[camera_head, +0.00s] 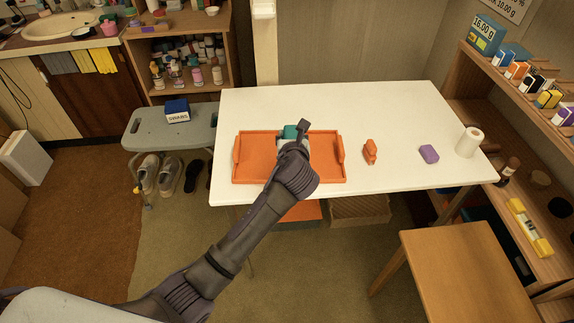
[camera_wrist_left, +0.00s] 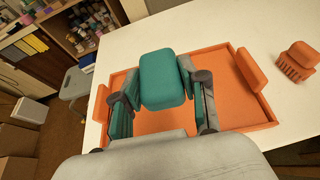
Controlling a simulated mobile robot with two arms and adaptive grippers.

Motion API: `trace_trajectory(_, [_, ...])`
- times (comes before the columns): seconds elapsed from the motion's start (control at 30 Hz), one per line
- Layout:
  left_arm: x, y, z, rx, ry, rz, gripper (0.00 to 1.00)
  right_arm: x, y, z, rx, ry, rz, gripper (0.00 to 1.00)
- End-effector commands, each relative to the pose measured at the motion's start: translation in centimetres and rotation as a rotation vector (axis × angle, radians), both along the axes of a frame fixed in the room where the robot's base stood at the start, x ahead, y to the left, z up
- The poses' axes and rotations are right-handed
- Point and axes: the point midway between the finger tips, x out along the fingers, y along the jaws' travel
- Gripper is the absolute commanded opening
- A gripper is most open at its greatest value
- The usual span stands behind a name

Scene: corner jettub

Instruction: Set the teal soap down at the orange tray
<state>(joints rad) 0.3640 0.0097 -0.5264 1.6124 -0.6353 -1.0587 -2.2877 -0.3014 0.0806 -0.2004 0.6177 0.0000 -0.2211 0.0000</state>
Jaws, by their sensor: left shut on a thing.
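The teal soap (camera_wrist_left: 164,79) is a rounded block between the two fingers of my left gripper (camera_wrist_left: 160,92), which is shut on it. In the head view the soap (camera_head: 290,131) shows only partly, behind the left gripper (camera_head: 294,137). The orange tray (camera_head: 255,157) lies on the white table, with a raised handle at each short side. I cannot tell whether the soap touches the tray floor (camera_wrist_left: 235,97). My right gripper is not in view.
On the white table (camera_head: 400,105), right of the tray, are an orange brush-like object (camera_head: 370,152), a purple block (camera_head: 429,154) and a white roll (camera_head: 469,142). A grey bench (camera_head: 165,128) with a blue box stands at the left. A wooden stool (camera_head: 465,270) is at the front right.

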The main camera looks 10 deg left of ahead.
Motion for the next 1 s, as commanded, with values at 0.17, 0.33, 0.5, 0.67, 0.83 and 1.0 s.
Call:
trace_trajectory(0.17, [0.9, -0.8, -1.9, 0.001, 0.001, -0.006, 0.07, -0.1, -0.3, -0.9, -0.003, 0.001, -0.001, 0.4])
trace_trajectory(0.33, [0.9, 2.6, -3.9, 0.004, 0.004, -0.004, 0.07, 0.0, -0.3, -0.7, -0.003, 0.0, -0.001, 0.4])
trace_trajectory(0.5, [1.1, 6.5, -6.2, 0.002, 0.002, -0.004, 0.07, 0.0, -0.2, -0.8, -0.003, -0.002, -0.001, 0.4])
trace_trajectory(0.67, [1.2, 9.0, -7.7, 0.002, 0.001, -0.006, 0.07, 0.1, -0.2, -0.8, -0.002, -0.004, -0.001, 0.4])
trace_trajectory(0.83, [1.3, 10.1, -8.6, 0.0, 0.001, -0.007, 0.07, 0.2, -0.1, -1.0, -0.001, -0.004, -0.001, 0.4])
trace_trajectory(1.0, [1.2, 10.0, -11.3, -0.002, 0.004, -0.007, 0.07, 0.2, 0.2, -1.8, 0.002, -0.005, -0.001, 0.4])
